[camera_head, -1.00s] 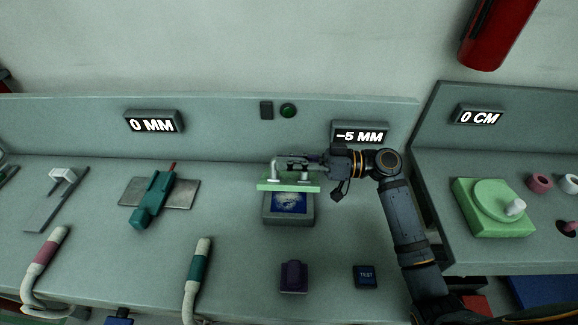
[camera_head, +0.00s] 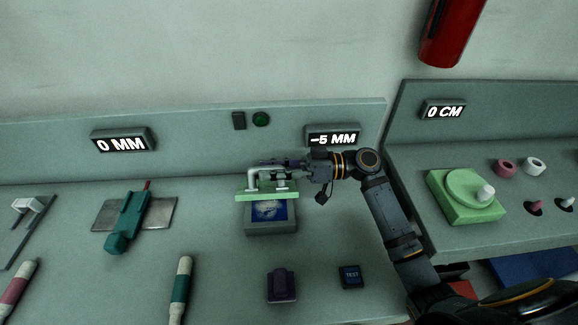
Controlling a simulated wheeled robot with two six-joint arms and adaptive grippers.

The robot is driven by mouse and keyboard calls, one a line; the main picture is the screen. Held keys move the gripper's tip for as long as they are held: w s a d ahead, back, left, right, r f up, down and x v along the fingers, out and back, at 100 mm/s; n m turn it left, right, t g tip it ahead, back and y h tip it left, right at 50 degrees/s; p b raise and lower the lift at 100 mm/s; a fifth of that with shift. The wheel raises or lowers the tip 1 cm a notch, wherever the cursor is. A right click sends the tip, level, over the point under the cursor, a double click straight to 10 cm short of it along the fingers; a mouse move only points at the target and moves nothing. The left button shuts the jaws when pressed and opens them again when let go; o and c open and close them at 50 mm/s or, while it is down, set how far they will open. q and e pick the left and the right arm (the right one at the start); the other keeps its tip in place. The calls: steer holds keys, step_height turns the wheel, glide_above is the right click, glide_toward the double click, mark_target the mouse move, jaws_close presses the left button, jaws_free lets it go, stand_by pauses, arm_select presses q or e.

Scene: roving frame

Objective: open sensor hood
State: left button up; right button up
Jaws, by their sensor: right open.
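The sensor hood (camera_head: 267,195) is a pale green plate with a white-grey bar handle (camera_head: 252,178) on top. It stands raised at the back of a dark grey sensor box (camera_head: 271,228), whose blue screen with a pale blotch shows below it. My right gripper (camera_head: 272,168) reaches in from the right and is at the handle, its jaws open. The fingers overlap the handle in this view, so I cannot tell whether they touch it. My left gripper is not in view.
A "-5 MM" display (camera_head: 333,139) stands behind the right gripper. A purple block (camera_head: 282,285) and a TEST button (camera_head: 350,276) sit in front of the box. A teal slide (camera_head: 127,222) is at left, and a green dial block (camera_head: 466,195) on the right bench.

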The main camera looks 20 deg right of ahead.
steer(key=s+d, duration=0.2)
steer(key=d, duration=0.8)
steer(key=shift+d, duration=0.3)
